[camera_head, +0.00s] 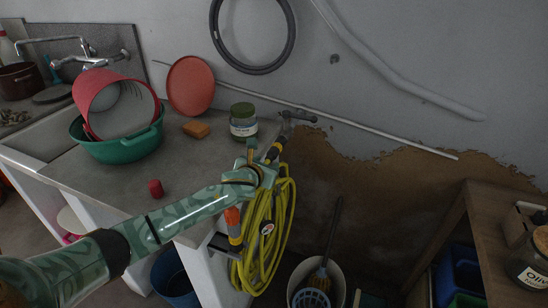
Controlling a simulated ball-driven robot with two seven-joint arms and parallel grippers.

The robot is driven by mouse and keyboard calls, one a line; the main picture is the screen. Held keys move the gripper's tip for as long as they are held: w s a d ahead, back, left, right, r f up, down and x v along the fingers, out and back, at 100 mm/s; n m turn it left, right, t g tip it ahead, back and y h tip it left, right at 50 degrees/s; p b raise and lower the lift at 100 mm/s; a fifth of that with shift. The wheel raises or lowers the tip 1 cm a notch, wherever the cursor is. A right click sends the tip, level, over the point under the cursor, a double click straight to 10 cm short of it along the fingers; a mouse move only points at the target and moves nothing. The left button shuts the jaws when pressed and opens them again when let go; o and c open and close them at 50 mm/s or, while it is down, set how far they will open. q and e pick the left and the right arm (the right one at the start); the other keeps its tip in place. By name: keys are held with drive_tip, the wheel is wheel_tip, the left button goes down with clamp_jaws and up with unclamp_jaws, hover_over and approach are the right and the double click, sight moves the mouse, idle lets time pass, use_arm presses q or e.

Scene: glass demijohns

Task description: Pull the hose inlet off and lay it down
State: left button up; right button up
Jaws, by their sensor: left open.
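The hose inlet (274,151), a small black and yellow connector, is just below the wall tap (290,122) at the sink's right end. I cannot tell whether it is still joined to the tap. The yellow hose (264,240) hangs in a coil below, at the counter's end. My left gripper (262,157) is open right beside the inlet, and its hand hides the top of the coil. Whether its fingers touch the inlet is unclear. My right gripper is not in view.
An orange and black hose end (234,226) hangs left of the coil. A green-lidded jar (243,121), orange sponge (196,129) and red cap (155,188) stand on the grey counter (108,186). A green basin (117,148) holds a red bucket. A white bin (320,276) stands below.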

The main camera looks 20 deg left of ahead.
use_arm(q)
clamp_jaws()
drive_tip(key=shift+s, duration=0.2)
drive_tip(key=shift+s+p, duration=0.35)
drive_tip(key=shift+p, duration=0.15)
drive_tip(key=shift+s+p, duration=0.55)
drive_tip(key=shift+s, duration=0.05)
idle(0.5)
drive_tip(key=shift+s+d+p, duration=0.15)
drive_tip(key=shift+s+p, duration=0.85)
drive_tip(key=shift+s, duration=0.4)
